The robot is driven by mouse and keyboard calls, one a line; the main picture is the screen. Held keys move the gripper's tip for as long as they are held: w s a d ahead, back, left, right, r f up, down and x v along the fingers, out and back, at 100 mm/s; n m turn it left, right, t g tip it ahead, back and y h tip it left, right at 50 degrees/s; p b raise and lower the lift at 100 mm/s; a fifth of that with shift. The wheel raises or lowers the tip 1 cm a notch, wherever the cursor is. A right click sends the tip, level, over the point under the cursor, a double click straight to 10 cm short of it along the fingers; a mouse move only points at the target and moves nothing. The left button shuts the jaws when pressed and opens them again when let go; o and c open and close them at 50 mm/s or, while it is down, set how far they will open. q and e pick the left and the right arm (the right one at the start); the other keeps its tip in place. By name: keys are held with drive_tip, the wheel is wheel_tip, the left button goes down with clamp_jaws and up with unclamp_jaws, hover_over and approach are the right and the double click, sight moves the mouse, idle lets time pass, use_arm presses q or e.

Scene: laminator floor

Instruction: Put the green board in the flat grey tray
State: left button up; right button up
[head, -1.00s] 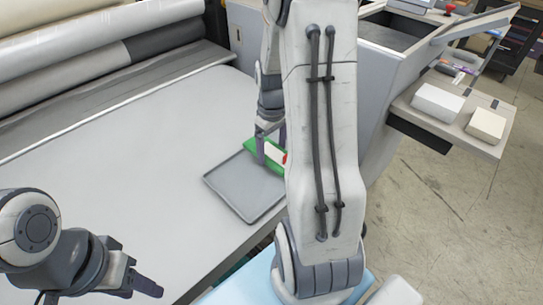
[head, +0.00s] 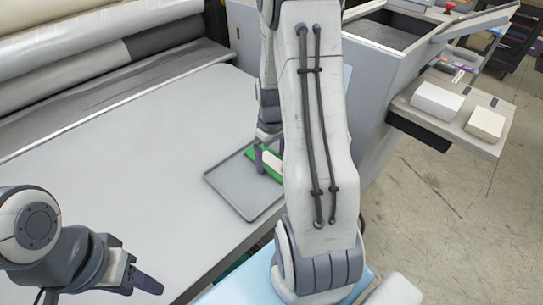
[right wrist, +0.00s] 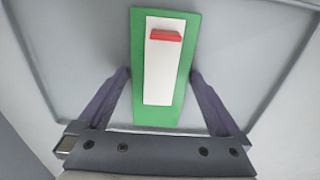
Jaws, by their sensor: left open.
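The green board (head: 276,176) has a white block and a red piece on it, clear in the right wrist view (right wrist: 183,85). My right gripper (head: 262,158) has a finger along each long side of the board and appears shut on it. The board is over the far right part of the flat grey tray (head: 232,191), low and about level with it; I cannot tell whether it touches the tray floor. The tray also fills the right wrist view (right wrist: 75,60). My left gripper (head: 145,284) is open and empty at the lower left. My right arm hides the tray's right side.
The tray lies near the right edge of a wide grey table (head: 120,160). Large rollers (head: 90,45) run along the back. A side shelf at right holds two white boxes (head: 437,101) (head: 485,123). The table's left and middle are clear.

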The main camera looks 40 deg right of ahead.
wheel_tip(320, 180, up, 12)
drive_tip(key=shift+r, duration=0.2)
drive_tip(key=s+a+r+n, duration=0.2)
drive_tip(key=a+n, duration=0.1)
drive_tip(key=a, duration=1.5)
drive_tip(key=s+a+n+y, duration=0.1)
drive_tip(key=s+a+n, duration=0.2)
drive_tip(key=s+a, duration=1)
drive_tip(key=shift+s+f, duration=0.3)
drive_tip(key=shift+s, duration=0.35)
